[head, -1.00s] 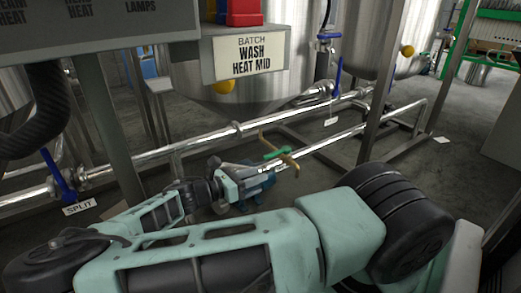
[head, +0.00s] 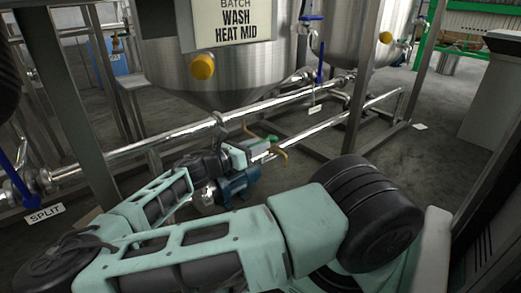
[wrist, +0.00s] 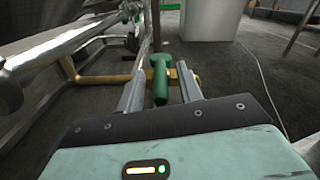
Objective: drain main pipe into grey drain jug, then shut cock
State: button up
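The cock's green handle (wrist: 160,88) stands between the two fingers of my gripper (wrist: 161,75) in the wrist view. A gap shows on each side of it, so the gripper looks open around it. Yellow-brass pipework (wrist: 107,79) runs behind the handle. The steel main pipe (head: 165,136) runs along below the tank. I cannot make out the grey drain jug in either view.
A blue pump (head: 238,184) sits on the floor under my forearm. A blue valve handle (head: 320,64) stands at the right; another (head: 14,170) is above the SPLIT tag (head: 44,214). Frame legs (head: 83,120) stand at left. A cable lies on the floor at right (wrist: 262,75).

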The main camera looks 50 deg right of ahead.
jog(key=shift+x, duration=0.85)
jog(key=shift+c, duration=0.4)
grip_shut()
